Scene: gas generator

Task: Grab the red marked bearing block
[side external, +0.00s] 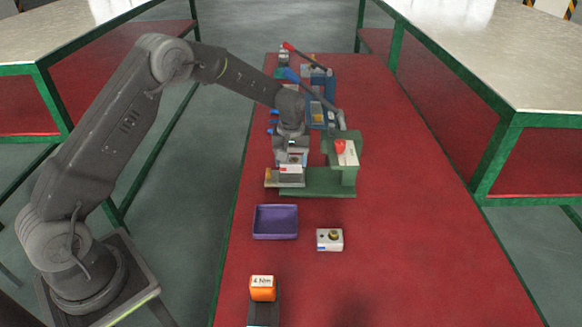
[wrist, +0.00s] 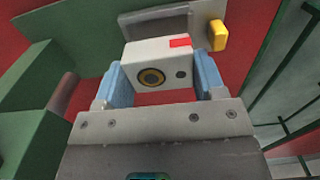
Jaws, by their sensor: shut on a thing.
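The white bearing block (wrist: 166,62) with a red mark on its upper right edge sits between the two blue fingers of my gripper (wrist: 157,80) in the wrist view. A dark round bore with a brass-coloured ring and a small dark hole face the camera. My gripper is shut on the block, one finger at each side. In the side view my gripper (side external: 291,158) points down with the block (side external: 291,170) at its tip, beside the green fixture (side external: 318,188). I cannot tell whether the block still touches the surface below it.
The fixture's green upright (side external: 349,174) with a red part (side external: 340,147) stands close right of my gripper. A purple tray (side external: 275,236), a white block with a brass knob (side external: 324,243) and an orange piece (side external: 262,293) lie nearer. The red table's right side is clear.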

